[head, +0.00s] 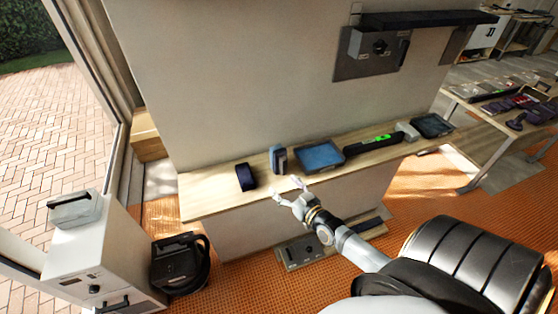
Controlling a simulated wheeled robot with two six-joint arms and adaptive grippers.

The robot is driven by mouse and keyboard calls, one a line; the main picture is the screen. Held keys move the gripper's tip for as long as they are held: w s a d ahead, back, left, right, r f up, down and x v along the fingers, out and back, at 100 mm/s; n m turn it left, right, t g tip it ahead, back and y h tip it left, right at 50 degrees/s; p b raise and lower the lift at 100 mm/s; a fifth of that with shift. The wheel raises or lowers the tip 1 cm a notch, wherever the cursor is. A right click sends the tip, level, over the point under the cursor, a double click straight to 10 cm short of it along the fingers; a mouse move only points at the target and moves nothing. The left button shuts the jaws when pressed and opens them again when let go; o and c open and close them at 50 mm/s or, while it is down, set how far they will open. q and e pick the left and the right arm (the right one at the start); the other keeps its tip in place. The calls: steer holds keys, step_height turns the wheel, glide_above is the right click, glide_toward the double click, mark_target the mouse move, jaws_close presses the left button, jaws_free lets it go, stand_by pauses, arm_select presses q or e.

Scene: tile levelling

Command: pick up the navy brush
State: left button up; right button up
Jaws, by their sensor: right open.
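A small dark navy block (246,177), which looks like the navy brush, lies near the left end of the wooden shelf (205,196). Its bristles cannot be made out. My right gripper (286,189) is open and empty at the shelf's front edge, to the right of the navy block and apart from it. My left gripper is not in view.
Right of the navy block stand an upright blue-grey item (278,159), a blue tray (320,157), a dark level with green lights (371,147), a grey block (407,132) and a dark tray (433,126). A wall rises behind the shelf.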

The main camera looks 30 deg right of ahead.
mark_target(285, 168)
steer(key=shift+m+t+h, duration=0.4)
steer(key=shift+t+h, duration=0.3)
steer(key=shift+h, duration=0.1)
steer(key=w+d, duration=0.2)
steer(key=w+d+r+b, duration=0.1)
steer(key=w+d, duration=0.1)
steer(key=shift+w, duration=0.75)
steer(key=w, duration=0.1)
steer(key=w+b, duration=0.1)
steer(key=w, duration=0.1)
steer(key=w+b, duration=0.1)
steer(key=w, duration=0.1)
steer(key=shift+d+f, duration=0.2)
steer(key=shift+f, duration=0.2)
steer(key=shift+w, duration=0.15)
steer(key=shift+r, duration=0.1)
steer(key=shift+c, duration=0.3)
steer(key=shift+s, duration=0.25)
steer(key=shift+c, duration=1.2)
steer(key=c, duration=1.2)
steer(key=shift+c, duration=0.2)
